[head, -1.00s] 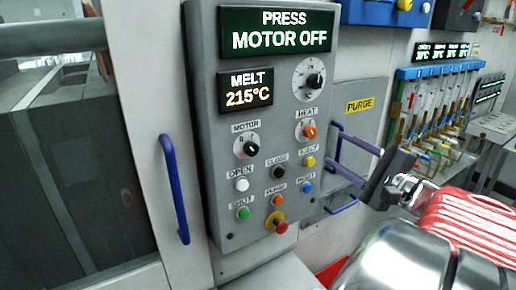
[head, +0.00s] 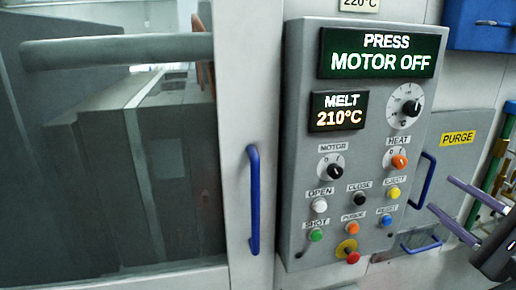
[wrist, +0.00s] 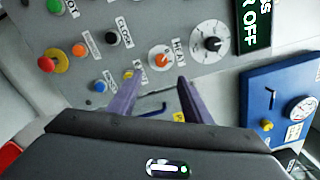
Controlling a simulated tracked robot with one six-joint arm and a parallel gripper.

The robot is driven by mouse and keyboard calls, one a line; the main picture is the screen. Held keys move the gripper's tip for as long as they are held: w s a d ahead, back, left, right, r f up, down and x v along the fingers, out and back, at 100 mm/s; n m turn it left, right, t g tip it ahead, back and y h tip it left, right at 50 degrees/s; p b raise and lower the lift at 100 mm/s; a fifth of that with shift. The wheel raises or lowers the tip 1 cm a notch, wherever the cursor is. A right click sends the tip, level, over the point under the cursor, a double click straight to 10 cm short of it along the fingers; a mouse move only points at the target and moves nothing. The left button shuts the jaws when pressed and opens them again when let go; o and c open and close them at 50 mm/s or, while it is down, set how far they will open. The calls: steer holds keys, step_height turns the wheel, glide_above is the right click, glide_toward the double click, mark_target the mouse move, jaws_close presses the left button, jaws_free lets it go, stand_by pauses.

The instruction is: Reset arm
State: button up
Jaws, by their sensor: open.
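My gripper (head: 441,194) is at the right edge of the head view, its two purple fingers apart with nothing between them. It is right of the grey control panel (head: 300,150), in front of the wall by the PURGE sign (head: 457,139). In the wrist view the open fingers (wrist: 158,78) point toward the panel (wrist: 185,25) near the orange HEAT knob (wrist: 160,57); I cannot tell the gap. The blue RESET button (head: 386,220) is at the panel's lower right. The displays read PRESS MOTOR OFF (head: 376,52) and MELT 210°C (head: 338,111).
A machine door with a dark window (head: 110,180) and blue handle (head: 254,200) fills the left. A blue handle (head: 423,180) stands out right of the panel. A blue box (head: 485,25) is at upper right; a gauge (wrist: 298,108) shows on a blue box in the wrist view.

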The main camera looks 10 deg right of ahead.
steer(key=w+a+f+n+g+y, duration=0.2)
steer(key=w+a+f+n+g, duration=0.15)
steer(key=a, duration=0.35)
steer(key=w+a+f+n+g+y, duration=0.2)
steer(key=a+f+n, duration=0.25)
steer(key=a, duration=0.25)
steer(key=w+a+f+n+g+y, duration=0.2)
steer(key=w+a+f+n+g, duration=0.15)
steer(key=a, duration=0.45)
steer(key=s+a+f+n+g+h, duration=0.3)
steer(key=s+a+f+n+h, duration=0.3)
steer(key=s+a+n, duration=0.3)
steer(key=s+n, duration=0.2)
steer(key=s, duration=0.1)
steer(key=shift+g, duration=0.3)
steer(key=shift+a+n, duration=0.1)
steer(key=shift+n, duration=0.15)
